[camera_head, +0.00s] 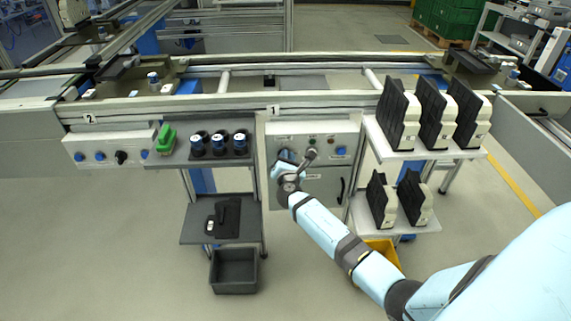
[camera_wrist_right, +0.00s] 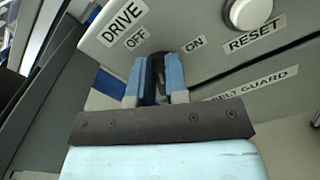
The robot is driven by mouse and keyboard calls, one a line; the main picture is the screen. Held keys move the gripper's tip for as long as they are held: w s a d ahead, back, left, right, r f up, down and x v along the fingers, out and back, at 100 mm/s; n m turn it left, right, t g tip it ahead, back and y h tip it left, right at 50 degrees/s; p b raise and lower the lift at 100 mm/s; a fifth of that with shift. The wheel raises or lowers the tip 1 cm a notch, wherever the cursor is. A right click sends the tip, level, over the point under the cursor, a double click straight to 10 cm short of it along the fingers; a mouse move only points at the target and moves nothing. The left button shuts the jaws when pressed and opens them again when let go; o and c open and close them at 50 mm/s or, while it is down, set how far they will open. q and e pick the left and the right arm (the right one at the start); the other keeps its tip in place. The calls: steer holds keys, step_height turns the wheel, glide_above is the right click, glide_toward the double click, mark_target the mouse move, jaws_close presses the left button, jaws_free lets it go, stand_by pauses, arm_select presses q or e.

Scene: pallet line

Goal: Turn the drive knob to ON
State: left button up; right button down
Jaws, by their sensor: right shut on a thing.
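The drive knob (camera_wrist_right: 157,66) is a dark knob on the light grey control panel, below the labels DRIVE, OFF and ON in the right wrist view. My right gripper (camera_wrist_right: 160,74) has its two light blue fingers on either side of the knob, shut on it. The fingers hide part of the knob, so its exact setting is hard to tell. In the head view my right gripper (camera_head: 284,157) is at the left part of the grey control cabinet (camera_head: 290,130) and covers the knob. My left gripper is not in view.
A white RESET button (camera_wrist_right: 250,12) sits right of the knob. A blue knob (camera_head: 342,152) is on the cabinet's right. Shelves (camera_head: 437,154) with black-and-white parts stand right; a grey shelf (camera_head: 180,156) with blue-topped parts stands left. A dark bin (camera_head: 233,271) is below.

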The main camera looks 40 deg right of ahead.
arm_select(q)
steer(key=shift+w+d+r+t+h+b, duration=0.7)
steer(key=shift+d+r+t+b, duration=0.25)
steer(key=shift+b, duration=1.75)
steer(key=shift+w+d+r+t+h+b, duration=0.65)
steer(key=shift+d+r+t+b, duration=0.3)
steer(key=shift+b, duration=1.75)
arm_select(e)
steer(key=shift+s+d+f+m, duration=0.15)
steer(key=shift+f+m, duration=0.15)
steer(key=shift+m, duration=1.75)
steer(key=shift+d+f+m, duration=0.1)
steer(key=shift+f+m, duration=0.15)
steer(key=shift+m, duration=1.85)
steer(key=shift+s+d+f+m, duration=0.15)
steer(key=shift+f+m, duration=0.15)
steer(key=shift+m, duration=1.75)
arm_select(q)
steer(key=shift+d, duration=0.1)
